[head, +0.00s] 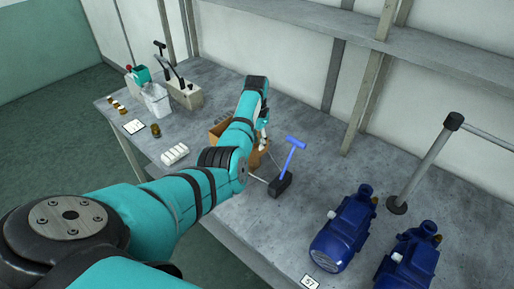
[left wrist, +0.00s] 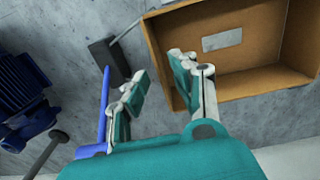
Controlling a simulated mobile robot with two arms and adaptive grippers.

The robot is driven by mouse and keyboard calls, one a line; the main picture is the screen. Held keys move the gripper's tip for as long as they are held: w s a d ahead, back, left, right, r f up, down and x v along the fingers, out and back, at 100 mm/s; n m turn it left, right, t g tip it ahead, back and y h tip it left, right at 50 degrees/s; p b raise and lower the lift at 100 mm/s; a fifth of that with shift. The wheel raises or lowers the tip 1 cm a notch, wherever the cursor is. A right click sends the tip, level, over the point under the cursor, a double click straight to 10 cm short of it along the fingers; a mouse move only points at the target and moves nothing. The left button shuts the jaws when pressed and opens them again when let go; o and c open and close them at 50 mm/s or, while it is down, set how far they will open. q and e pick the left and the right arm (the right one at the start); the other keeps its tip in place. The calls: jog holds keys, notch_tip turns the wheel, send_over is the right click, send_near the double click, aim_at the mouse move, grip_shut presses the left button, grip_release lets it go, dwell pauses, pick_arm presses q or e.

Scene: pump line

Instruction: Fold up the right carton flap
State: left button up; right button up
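The open brown carton (head: 217,132) stands on the grey bench, largely hidden behind my left arm in the head view. In the left wrist view the carton (left wrist: 255,85) shows its hollow inside with a pale grey rectangle in it. I cannot make out the right flap clearly; a brown piece (head: 256,158) shows beside my arm. My left gripper (head: 264,136) is at the carton's side. In the left wrist view the left gripper (left wrist: 157,70) has its fingers apart with nothing between them; one finger overlaps the carton's near edge. My right gripper is not in view.
A blue T-handled tool on a black block (head: 281,185) stands close beside the carton. Blue pumps (head: 343,232) and a grey post (head: 430,165) are to the right. A white tray (head: 174,154), bins and small parts lie left. Bare bench lies behind the blue tool.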

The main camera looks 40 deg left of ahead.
pick_arm(q)
notch_tip(320, 180, up, 8)
jog(key=shift+r, duration=0.25)
jog(key=shift+f, duration=0.15)
dwell(0.7)
